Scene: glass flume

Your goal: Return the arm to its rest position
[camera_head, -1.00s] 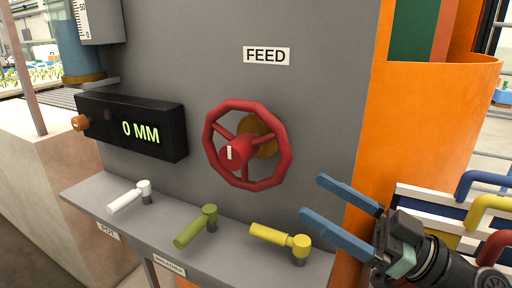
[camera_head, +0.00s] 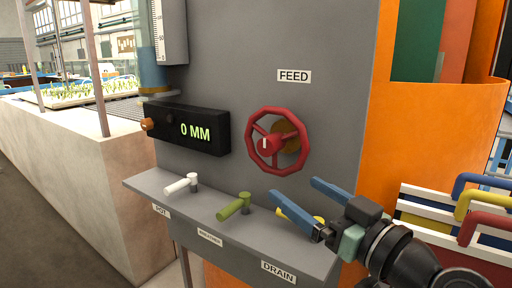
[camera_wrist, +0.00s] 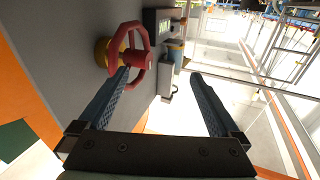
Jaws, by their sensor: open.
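My gripper (camera_head: 295,188) is open and empty, its two blue fingers apart. In the head view it is at the lower right, in front of the grey panel, below and to the right of the red handwheel (camera_head: 250,140). One finger covers most of the yellow lever (camera_head: 318,218); I cannot tell the gap between them. In the wrist view the fingers (camera_wrist: 160,78) frame a gap, with the handwheel (camera_wrist: 143,66) beyond the left fingertip. Contact is not clear there.
A grey shelf (camera_head: 210,215) carries a white lever (camera_head: 181,185), a green lever (camera_head: 233,206) and the yellow one. A black display (camera_head: 190,130) reads 0 MM. An orange column (camera_head: 435,140) and a rack with coloured handles (camera_head: 470,220) stand at right. Floor at lower left is clear.

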